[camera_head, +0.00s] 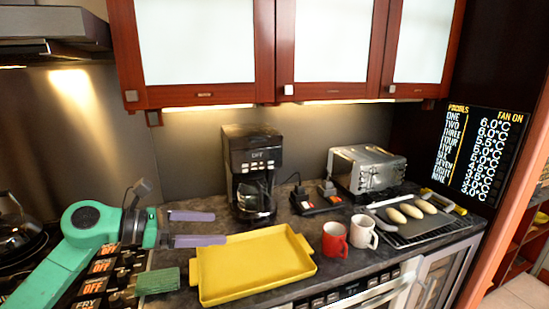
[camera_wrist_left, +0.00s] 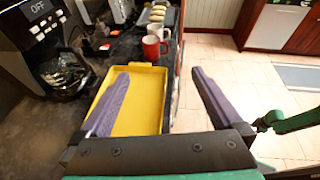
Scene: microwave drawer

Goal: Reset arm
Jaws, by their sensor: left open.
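My left gripper (camera_head: 200,228) comes in from the left in the head view, with its two purple fingers spread and nothing between them. It is just left of the yellow tray (camera_head: 254,292) on the dark counter. In the left wrist view, the open fingers (camera_wrist_left: 157,95) show with one finger over the yellow tray (camera_wrist_left: 147,112) and the other over the floor past the counter's edge. In that view part of a green arm shows at the right; my right gripper is not in view.
A coffee maker (camera_head: 252,160) stands behind the tray. A red mug (camera_head: 334,241) and a white mug (camera_head: 363,232) stand right of it. A toaster (camera_head: 368,170) and a rack with bread rolls (camera_head: 397,215) are further right. A green sponge (camera_head: 158,280) lies beside the stove knobs.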

